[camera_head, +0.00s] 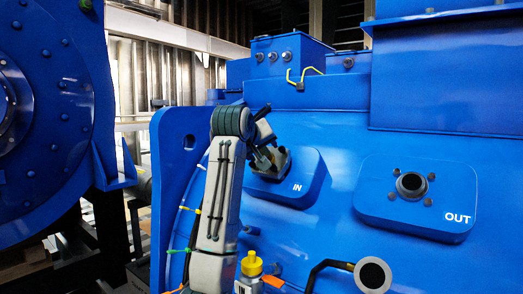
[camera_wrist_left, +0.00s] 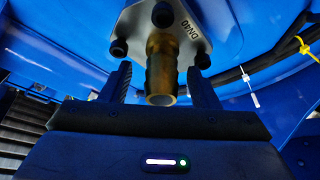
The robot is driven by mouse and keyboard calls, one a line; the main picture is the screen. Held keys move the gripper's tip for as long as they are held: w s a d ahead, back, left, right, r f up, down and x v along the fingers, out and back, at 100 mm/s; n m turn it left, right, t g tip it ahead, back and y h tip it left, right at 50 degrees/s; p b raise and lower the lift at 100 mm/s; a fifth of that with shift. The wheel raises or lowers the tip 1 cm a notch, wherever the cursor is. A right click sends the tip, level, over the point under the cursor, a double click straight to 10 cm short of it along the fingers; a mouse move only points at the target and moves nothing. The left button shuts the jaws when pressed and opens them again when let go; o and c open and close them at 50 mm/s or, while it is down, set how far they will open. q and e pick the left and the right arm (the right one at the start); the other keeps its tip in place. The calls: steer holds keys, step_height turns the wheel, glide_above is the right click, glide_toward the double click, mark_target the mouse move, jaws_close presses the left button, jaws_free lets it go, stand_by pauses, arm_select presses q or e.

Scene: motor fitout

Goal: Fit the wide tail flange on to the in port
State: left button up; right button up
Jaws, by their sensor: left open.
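The wide tail flange (camera_wrist_left: 186,28) is a grey metal plate marked DN40 with a brass-toned tail tube (camera_wrist_left: 161,75) pointing toward my wrist. Dark bolt or stud heads show around the plate. In the head view the flange (camera_head: 280,160) is at the IN port (camera_head: 301,193), on a raised blue pad, partly hidden by my arm. I cannot tell whether it sits flush. My left gripper (camera_head: 266,157) is at the flange. In the left wrist view its fingers (camera_wrist_left: 160,83) stand open on either side of the tail, with gaps. My right gripper is not in view.
The OUT port (camera_head: 411,185), with a bare pipe mouth and studs, is to the right. A black pipe with a grey ring end (camera_head: 372,275) and a yellow cap (camera_head: 251,263) are below. A large round blue housing (camera_head: 60,120) stands at the left.

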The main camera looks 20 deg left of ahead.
arm_select(q)
steer(key=b+v, duration=0.5)
steer(key=v, duration=0.6)
steer(key=shift+r, duration=0.1)
